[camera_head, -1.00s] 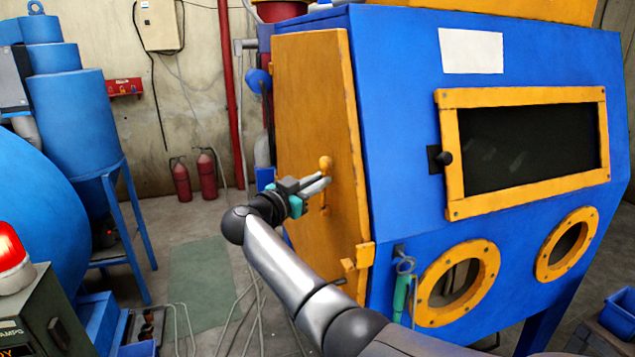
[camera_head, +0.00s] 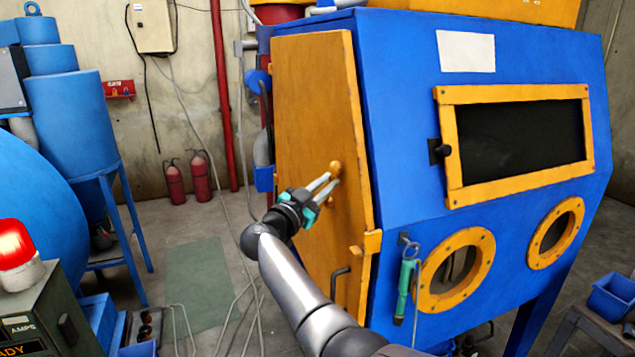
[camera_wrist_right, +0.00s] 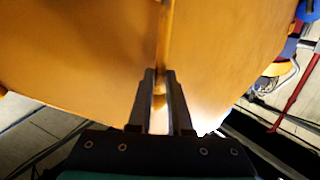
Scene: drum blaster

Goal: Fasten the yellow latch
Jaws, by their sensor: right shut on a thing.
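A yellow latch handle with a round knob (camera_head: 335,166) sits on the orange-yellow side door (camera_head: 310,110) of the blue cabinet. My right gripper (camera_head: 331,183) is at this handle, fingers just below the knob. In the right wrist view my right gripper (camera_wrist_right: 160,88) is shut on a narrow yellow bar (camera_wrist_right: 159,98) standing out from the door. The fingers hide part of the bar. A yellow bracket (camera_head: 372,243) sits at the door's lower right edge; I cannot tell whether it is part of the latch. My left gripper is not in view.
The blue cabinet (camera_head: 405,150) fills the right side, with a framed window and round ports. A green tool (camera_head: 404,285) hangs at its corner. A black handle (camera_head: 340,284) is low on the door. Floor left of the door is mostly open, with loose cables.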

